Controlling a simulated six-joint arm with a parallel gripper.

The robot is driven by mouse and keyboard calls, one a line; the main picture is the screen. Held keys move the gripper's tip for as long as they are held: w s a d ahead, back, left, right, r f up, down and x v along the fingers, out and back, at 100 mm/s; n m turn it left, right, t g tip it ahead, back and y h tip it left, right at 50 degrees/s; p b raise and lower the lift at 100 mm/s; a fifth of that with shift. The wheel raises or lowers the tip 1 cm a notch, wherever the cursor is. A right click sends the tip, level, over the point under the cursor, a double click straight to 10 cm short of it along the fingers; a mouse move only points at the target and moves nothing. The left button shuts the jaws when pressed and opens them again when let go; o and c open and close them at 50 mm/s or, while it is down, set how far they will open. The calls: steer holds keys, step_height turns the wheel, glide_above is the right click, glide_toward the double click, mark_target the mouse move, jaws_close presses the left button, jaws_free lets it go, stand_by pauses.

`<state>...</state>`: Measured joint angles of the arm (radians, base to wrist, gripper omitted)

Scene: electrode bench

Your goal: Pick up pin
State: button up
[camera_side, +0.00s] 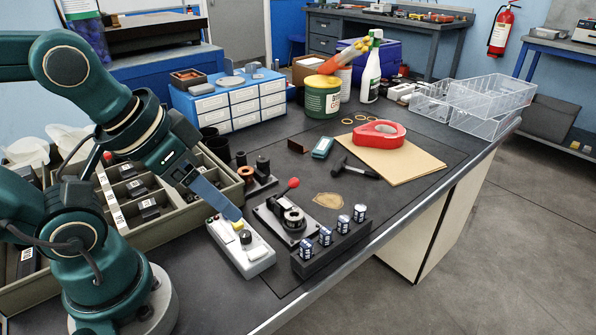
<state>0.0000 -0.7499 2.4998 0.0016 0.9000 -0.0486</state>
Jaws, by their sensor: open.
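I cannot make out a pin for certain at this size. My gripper (234,213) comes down from the upper left with its bluish fingers over a light grey box-like device (260,256). The fingers are seen nearly edge-on, and the gap between them is hard to see. The fingertips are close to a small yellow piece (237,225) on top of the device; I cannot tell whether they touch. A dark round knob (246,237) is on the same device. Nothing is visibly held.
A lever press (291,220) with a red ball handle stands right of the device. A black rack (314,264) with several labelled cylinders is in front of it. A compartment tray (207,211) lies left. A hammer (358,171) and cardboard (400,165) lie farther right.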

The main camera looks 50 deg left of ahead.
steer(key=w+a+r+n, duration=0.1)
steer(key=w+r+n, duration=0.3)
steer(key=w, duration=0.1)
steer(key=n+g+y, duration=0.1)
steer(key=g+y, duration=0.1)
glide_above(344, 221)
steer(key=s, duration=0.2)
steer(key=f, duration=0.7)
steer(key=d+f, duration=0.1)
steer(key=f, duration=0.2)
steer(key=shift+f, duration=0.75)
steer(key=shift+x, duration=2.2)
steer(key=shift+w, duration=0.1)
jaws_close()
